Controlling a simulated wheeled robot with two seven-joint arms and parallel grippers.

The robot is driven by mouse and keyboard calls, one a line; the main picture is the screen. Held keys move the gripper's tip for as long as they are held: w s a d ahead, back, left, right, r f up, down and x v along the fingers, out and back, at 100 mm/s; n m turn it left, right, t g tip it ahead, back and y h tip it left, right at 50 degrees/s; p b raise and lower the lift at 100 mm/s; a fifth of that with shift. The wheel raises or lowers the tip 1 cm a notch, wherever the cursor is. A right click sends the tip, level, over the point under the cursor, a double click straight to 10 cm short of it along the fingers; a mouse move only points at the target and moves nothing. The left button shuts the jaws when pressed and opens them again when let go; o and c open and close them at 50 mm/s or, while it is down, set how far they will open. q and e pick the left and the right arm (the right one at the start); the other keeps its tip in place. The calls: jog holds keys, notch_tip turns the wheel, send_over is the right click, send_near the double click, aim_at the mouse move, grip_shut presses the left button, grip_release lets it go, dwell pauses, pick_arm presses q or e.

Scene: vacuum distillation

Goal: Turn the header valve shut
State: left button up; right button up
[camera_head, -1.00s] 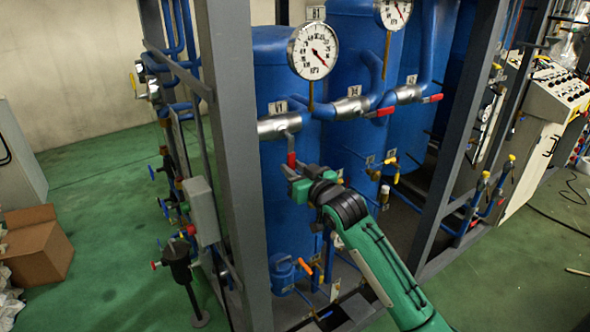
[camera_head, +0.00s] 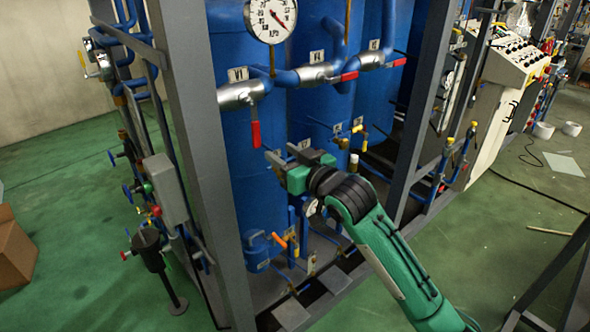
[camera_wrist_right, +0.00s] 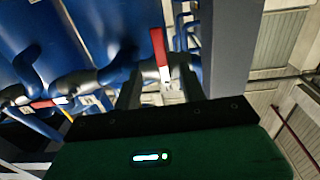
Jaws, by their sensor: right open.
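The valve labelled V1 has a silver body (camera_head: 240,94) on the blue header pipe, and its red lever (camera_head: 255,133) hangs straight down. The lever also shows in the right wrist view (camera_wrist_right: 159,48), beyond the jaws. My right gripper (camera_head: 284,156) is open and empty, just below and right of the lever's lower end in the head view, with a visible gap between them. Two more silver valves (camera_head: 315,74) (camera_head: 371,60) on the same pipe have red levers lying along it. My left gripper is not in view.
A round pressure gauge (camera_head: 271,18) stands above the valve. A grey frame post (camera_head: 190,120) rises left of it, and another (camera_head: 424,110) stands right of my arm. Blue tanks (camera_head: 235,180) are close behind.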

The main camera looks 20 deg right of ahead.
jog(key=v, duration=0.3)
jog(key=shift+s+d+b, duration=0.1)
jog(key=shift+s+b, duration=0.3)
